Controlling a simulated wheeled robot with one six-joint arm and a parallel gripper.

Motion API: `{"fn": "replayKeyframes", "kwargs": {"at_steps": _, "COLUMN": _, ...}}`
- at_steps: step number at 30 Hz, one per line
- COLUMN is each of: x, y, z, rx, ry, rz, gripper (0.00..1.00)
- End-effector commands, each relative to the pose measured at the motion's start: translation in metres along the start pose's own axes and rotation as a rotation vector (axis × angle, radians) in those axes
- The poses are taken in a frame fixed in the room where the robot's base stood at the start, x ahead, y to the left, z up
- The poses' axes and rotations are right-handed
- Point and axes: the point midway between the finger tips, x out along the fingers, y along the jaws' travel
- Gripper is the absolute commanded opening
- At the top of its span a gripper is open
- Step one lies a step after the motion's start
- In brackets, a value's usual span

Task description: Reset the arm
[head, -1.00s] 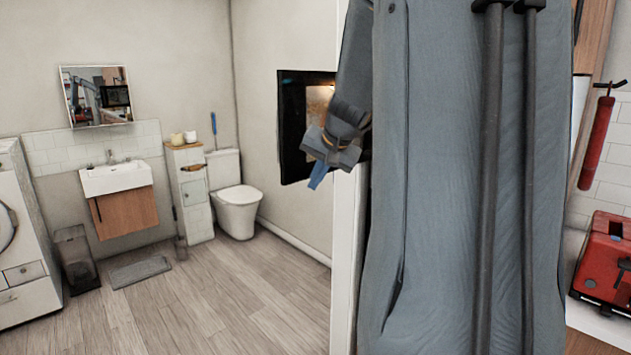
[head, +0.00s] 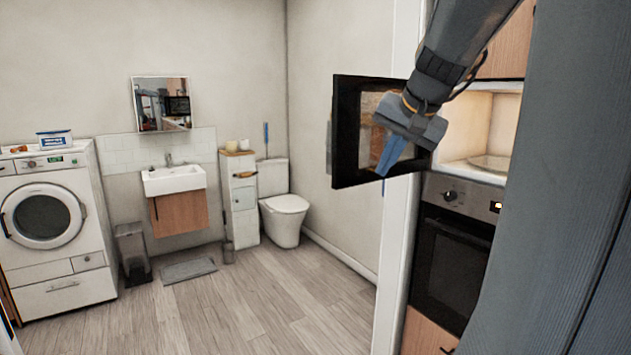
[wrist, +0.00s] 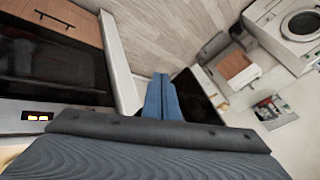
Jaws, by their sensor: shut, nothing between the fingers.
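My gripper (head: 390,157) hangs at the end of my raised arm in the upper right of the head view. Its blue fingers are shut together and point downward, with nothing between them. It is in front of the open dark microwave door (head: 345,133) in the picture; I cannot tell whether it touches it. In the wrist view the shut blue fingers (wrist: 161,97) show at the centre, with the dark door (wrist: 196,97) just to their right.
The open lit microwave (head: 478,130) sits above a built-in oven (head: 452,258) on the right. A white wall edge (head: 393,270) stands left of the oven. Beyond are a toilet (head: 285,215), sink (head: 174,180) and washing machine (head: 50,225).

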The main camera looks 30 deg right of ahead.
Motion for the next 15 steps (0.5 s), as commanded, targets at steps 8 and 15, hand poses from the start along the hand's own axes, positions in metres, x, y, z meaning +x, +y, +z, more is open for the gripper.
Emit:
{"fn": "replayKeyframes", "kwargs": {"at_steps": 8, "x": 0.011, "y": -0.003, "z": 0.012, "rx": -0.021, "ry": -0.023, "rz": 0.007, "gripper": 0.0}}
{"fn": "replayKeyframes", "kwargs": {"at_steps": 15, "x": 0.091, "y": -0.014, "z": 0.118, "rx": -0.231, "ry": -0.197, "rz": 0.07, "gripper": 0.0}}
